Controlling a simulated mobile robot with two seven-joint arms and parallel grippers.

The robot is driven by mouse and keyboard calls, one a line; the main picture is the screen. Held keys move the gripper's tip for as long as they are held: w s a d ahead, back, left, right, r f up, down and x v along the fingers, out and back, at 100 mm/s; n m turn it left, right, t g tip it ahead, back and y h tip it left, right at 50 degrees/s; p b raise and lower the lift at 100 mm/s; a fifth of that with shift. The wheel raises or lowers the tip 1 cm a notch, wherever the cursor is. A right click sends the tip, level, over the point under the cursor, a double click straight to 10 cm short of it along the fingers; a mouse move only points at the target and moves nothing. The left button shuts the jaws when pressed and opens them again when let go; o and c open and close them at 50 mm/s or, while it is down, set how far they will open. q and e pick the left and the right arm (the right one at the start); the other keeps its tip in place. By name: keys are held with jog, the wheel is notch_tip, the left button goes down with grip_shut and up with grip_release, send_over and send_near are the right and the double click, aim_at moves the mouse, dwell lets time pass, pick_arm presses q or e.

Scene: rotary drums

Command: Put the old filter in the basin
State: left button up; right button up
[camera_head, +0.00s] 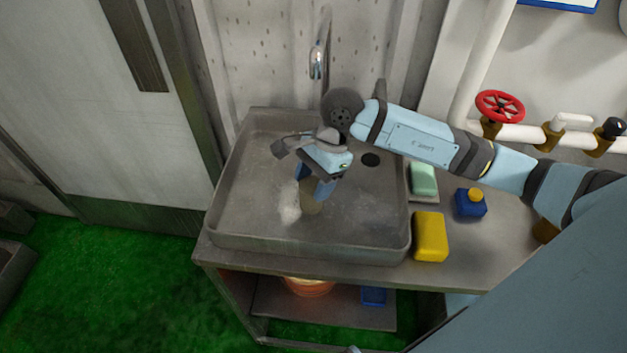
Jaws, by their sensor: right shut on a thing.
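The basin (250,219) is a wide grey metal sink on a counter. My right gripper (313,196) reaches in from the right and points down over the basin. It is shut on a brownish, roughly cylindrical thing, which looks like the old filter (312,204). The filter is low inside the basin's outline; I cannot tell whether it touches the bottom. The gripper hides its upper part. A whitish patch (290,206) shows on the basin floor just left of it. My left gripper is not in view.
A tap (318,62) stands behind the basin. A red valve wheel (500,106) is on the wall pipe. An orange bucket (309,287) sits below.

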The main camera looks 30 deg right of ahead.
jog(key=shift+f, duration=0.45)
jog(key=o, duration=0.5)
jog(key=shift+f, duration=0.15)
jog(key=o, duration=0.4)
